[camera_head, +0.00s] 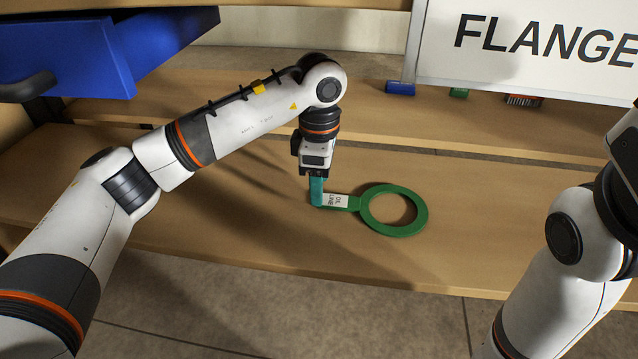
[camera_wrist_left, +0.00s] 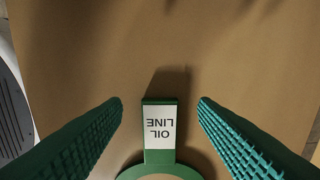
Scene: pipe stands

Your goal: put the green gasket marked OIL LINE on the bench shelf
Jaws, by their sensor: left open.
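The green gasket (camera_head: 421,212) is a flat ring with a tab that carries a white OIL LINE label. It lies on the wooden bench shelf (camera_head: 240,243) in the head view. My left gripper (camera_head: 317,200) points down at the labelled tab end. In the left wrist view the gasket's tab (camera_wrist_left: 159,132) sits between the two teal fingers of the left gripper (camera_wrist_left: 160,108), with a gap on each side. The left gripper is open. Only part of the ring shows there. My right arm is at the right edge of the head view; its gripper is not clearly visible.
A FLANGE sign board (camera_head: 540,45) stands at the back right. A blue drawer (camera_head: 60,55) juts out at upper left. The shelf right of the gasket is clear.

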